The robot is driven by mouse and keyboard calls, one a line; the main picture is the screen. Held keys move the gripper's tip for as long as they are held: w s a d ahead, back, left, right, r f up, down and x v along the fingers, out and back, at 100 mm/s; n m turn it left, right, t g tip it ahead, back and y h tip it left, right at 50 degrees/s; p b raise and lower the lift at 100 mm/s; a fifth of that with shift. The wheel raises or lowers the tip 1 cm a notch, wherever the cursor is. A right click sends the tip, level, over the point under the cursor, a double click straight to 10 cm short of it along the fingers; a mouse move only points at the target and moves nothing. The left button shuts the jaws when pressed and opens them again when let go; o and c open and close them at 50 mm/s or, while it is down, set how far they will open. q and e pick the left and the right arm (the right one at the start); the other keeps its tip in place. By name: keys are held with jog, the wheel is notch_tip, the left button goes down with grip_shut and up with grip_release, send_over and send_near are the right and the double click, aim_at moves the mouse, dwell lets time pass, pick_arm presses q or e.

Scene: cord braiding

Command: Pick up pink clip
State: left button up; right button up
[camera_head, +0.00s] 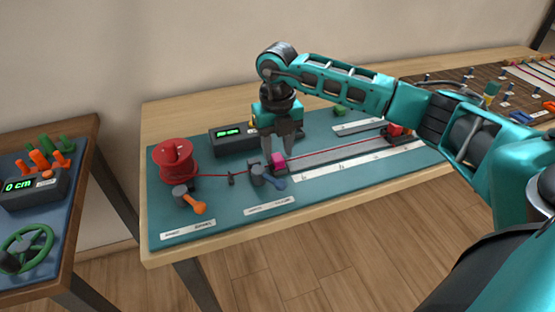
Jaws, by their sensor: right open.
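The pink clip (278,161) is a small block at the left end of the grey rail, by the red cord on the teal board. My right gripper (273,157) points down right at the clip, with its dark fingers beside and partly behind it. The right jaws are open. Whether a finger touches the clip cannot be told. My left gripper is not in view.
A red spool (174,160) and an orange-handled lever (192,201) stand at the board's left. A blue-handled lever (268,178) sits just below the clip. A side table (62,262) stands left.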

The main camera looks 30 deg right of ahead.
jog(key=shift+f, duration=0.95)
grip_shut()
